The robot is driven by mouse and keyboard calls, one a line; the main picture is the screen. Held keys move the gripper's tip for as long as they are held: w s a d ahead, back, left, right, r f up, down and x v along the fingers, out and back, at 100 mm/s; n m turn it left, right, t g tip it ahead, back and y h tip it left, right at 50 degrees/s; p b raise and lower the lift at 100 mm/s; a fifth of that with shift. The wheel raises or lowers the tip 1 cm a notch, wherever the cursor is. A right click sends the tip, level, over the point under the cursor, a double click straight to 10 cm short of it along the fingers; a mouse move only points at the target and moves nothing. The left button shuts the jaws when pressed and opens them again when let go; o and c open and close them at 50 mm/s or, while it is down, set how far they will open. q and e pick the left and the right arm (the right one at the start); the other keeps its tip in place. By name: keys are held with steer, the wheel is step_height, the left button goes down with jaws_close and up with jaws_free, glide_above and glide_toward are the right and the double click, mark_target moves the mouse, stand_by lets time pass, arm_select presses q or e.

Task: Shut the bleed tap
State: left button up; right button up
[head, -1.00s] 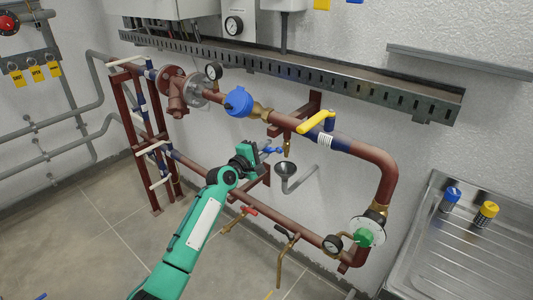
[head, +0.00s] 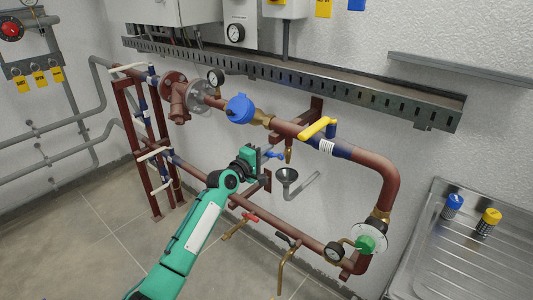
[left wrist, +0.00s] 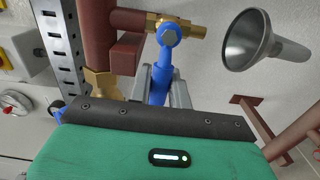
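The bleed tap (head: 289,153) is a small brass tap pointing down under the upper red pipe, with a blue lever (head: 275,155). In the head view the lever sticks out to the left, across the tap body. In the left wrist view the brass body (left wrist: 188,28) is at the top, and the blue lever (left wrist: 159,84) runs from it towards my gripper. My left gripper (head: 262,155) is at the lever's free end. In the left wrist view its grey fingers (left wrist: 160,95) lie close on both sides of the lever. Their tips are partly hidden. My right gripper is out of view.
A grey funnel (head: 287,175) stands below the tap, close to my gripper; it also shows in the left wrist view (left wrist: 252,40). A yellow lever (head: 318,128) is on the upper pipe to the right. The lower red pipe (head: 265,216) carries small taps.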

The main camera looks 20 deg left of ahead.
arm_select(q)
steer(key=o, duration=0.3)
steer(key=shift+o, duration=0.5)
steer(key=shift+r, duration=0.1)
